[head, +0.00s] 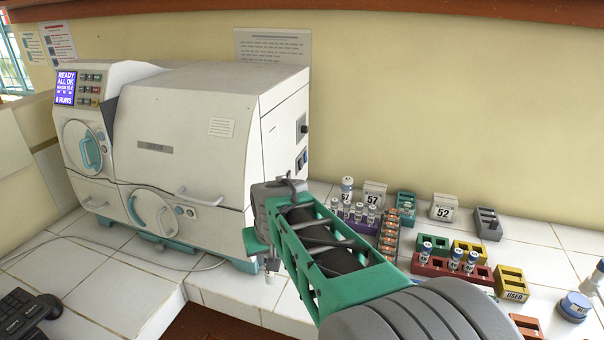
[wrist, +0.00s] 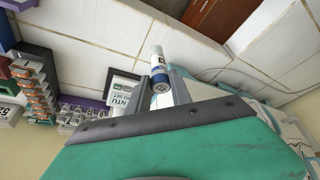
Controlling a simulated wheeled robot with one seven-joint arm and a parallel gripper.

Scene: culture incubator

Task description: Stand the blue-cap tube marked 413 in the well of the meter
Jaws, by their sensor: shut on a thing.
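My gripper (wrist: 162,85) is shut on a white tube with a blue cap (wrist: 158,62). The cap end is nearest the wrist camera and the white body points away. I cannot read a number on it. In the head view my gripper (head: 268,262) is low in front of the incubator's right corner, over the white tiles, and the tube is mostly hidden there. A pale box marked NTU (wrist: 123,92), seemingly the meter, lies just left of the held tube in the wrist view. Its well is not visible; in the head view my arm seems to hide the box.
The big white incubator (head: 200,110) stands at left. The counter's front edge is close. Bare tiles (head: 130,300) lie at front left.

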